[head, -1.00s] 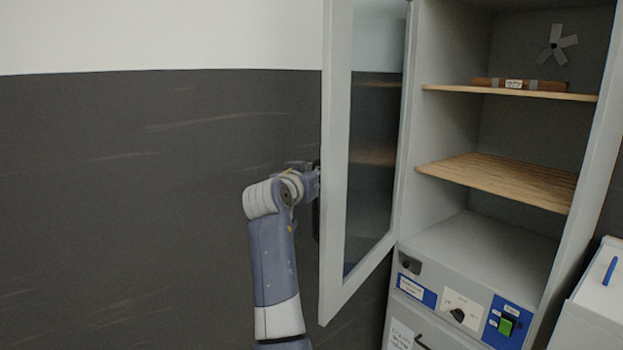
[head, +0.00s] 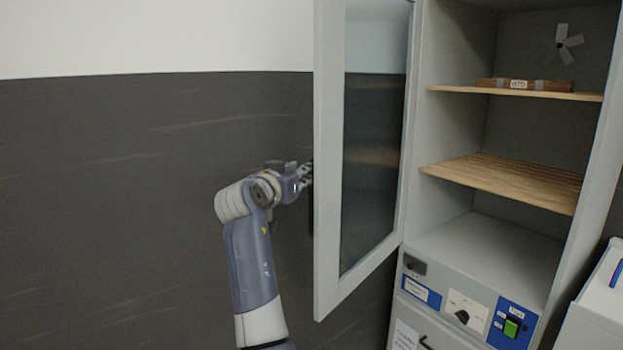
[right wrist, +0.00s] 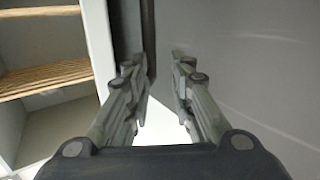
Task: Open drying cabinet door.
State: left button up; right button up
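The drying cabinet door (head: 328,240) is a pale grey frame with a glass pane (head: 372,170). It stands wide open, swung out to the left of the cabinet (head: 413,200). A dark bar handle (head: 311,205) shows partly behind the door's edge. My right gripper (head: 306,174) is beside the door's outer face, its tips partly hidden by the frame. In the right wrist view its fingers (right wrist: 158,80) are apart, with the dark handle (right wrist: 149,35) ahead near the left finger. I cannot tell whether they touch. My left gripper is not in view.
The cabinet holds a slatted wooden shelf (head: 505,180) and an upper shelf (head: 515,93) with a brown bundle (head: 525,85). A panel with a black knob (head: 463,315) and green switch (head: 511,327) is below. A white box (head: 595,310) stands at right. The dark wall is left.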

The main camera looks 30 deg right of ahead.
jog(key=w+a, duration=0.1)
jog(key=a, duration=0.6)
jog(key=shift+f, duration=0.25)
dwell(0.3)
jog(key=shift+w+a+f, duration=0.1)
dwell(0.4)
